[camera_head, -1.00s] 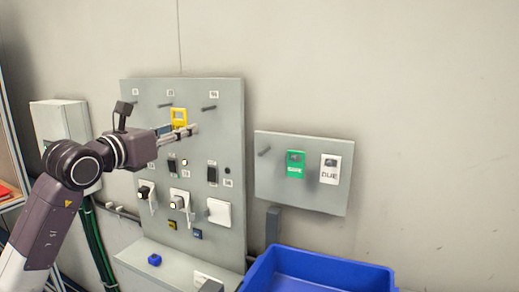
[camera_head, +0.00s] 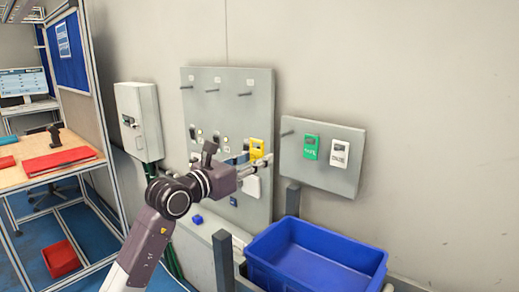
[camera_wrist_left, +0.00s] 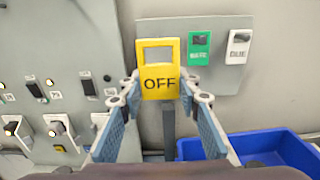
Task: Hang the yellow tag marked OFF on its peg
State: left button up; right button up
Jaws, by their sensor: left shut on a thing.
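The yellow tag marked OFF (camera_wrist_left: 158,84) is upright between the fingers of my left gripper (camera_wrist_left: 159,97), which is shut on it. In the head view the tag (camera_head: 256,146) is in front of the right edge of the tall grey panel (camera_head: 262,105), with my left gripper (camera_head: 262,163) at its lower part. Three bare pegs stick out along the top of the tall panel, including the right one (camera_head: 245,94). A bare peg (camera_head: 287,133) is at the left of the small grey panel (camera_head: 342,185). My right gripper is out of view.
A green tag (camera_head: 311,147) and a white DUE tag (camera_wrist_left: 238,46) hang on the small panel. A blue bin (camera_head: 350,283) stands below it. A grey wall box (camera_head: 135,120) and a desk (camera_head: 75,140) are at the left.

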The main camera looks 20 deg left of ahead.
pick_arm(q)
jog(key=shift+w, duration=1.2)
jog(key=x, duration=0.7)
jog(key=shift+d+p, duration=0.15)
jog(key=shift+p, duration=0.2)
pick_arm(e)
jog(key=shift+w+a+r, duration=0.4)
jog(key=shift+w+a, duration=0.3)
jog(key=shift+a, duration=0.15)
pick_arm(q)
jog(key=shift+s, duration=0.1)
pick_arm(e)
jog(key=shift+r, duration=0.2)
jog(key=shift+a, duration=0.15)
pick_arm(q)
jog(key=shift+x, duration=1.05)
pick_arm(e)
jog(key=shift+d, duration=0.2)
